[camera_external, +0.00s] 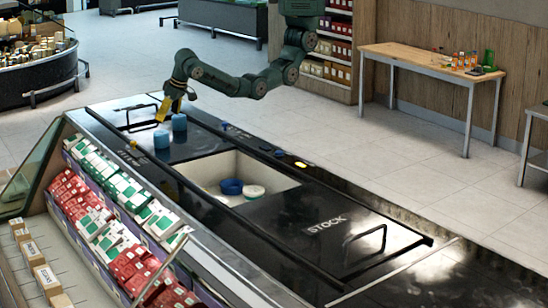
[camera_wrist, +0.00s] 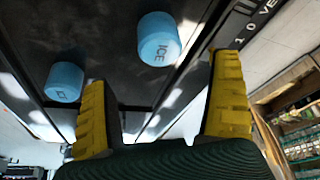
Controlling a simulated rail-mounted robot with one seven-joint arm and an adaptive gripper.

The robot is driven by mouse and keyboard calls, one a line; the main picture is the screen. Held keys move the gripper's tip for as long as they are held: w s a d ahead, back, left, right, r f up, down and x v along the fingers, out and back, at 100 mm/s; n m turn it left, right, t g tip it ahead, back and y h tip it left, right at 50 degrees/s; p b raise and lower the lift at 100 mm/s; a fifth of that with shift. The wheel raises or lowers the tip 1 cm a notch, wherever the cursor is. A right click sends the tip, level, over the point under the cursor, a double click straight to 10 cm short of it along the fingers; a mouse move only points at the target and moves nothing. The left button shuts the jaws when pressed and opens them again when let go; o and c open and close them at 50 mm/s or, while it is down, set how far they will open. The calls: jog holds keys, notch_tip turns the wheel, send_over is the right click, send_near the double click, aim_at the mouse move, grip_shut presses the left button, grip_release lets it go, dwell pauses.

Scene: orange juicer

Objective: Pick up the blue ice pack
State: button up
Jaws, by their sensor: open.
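Two blue ice packs stand on the black counter lid. In the external view one (camera_external: 179,122) is just right of my gripper and the other (camera_external: 161,139) is nearer the camera. In the wrist view one pack marked ICE (camera_wrist: 159,39) is at the upper middle, and the other (camera_wrist: 65,82) is at the left. My gripper (camera_external: 165,107) is above the lid beside the packs. Its yellow fingers (camera_wrist: 160,110) are spread wide with nothing between them. Both packs are apart from the fingers.
Right of the packs, an open bin (camera_external: 277,181) holds a blue tub (camera_external: 231,186) and a white-topped tub (camera_external: 254,191). A black STOCK lid (camera_external: 345,245) with a raised handle lies farther right. Shelves of red and green cartons (camera_external: 90,210) line the near side.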

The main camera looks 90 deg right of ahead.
aim_at(162, 132)
jog(key=p+x, duration=0.1)
jog(key=x, duration=0.7)
jog(key=shift+w+d+p, duration=0.1)
jog(key=shift+p, duration=0.2)
jog(key=c, duration=1.4)
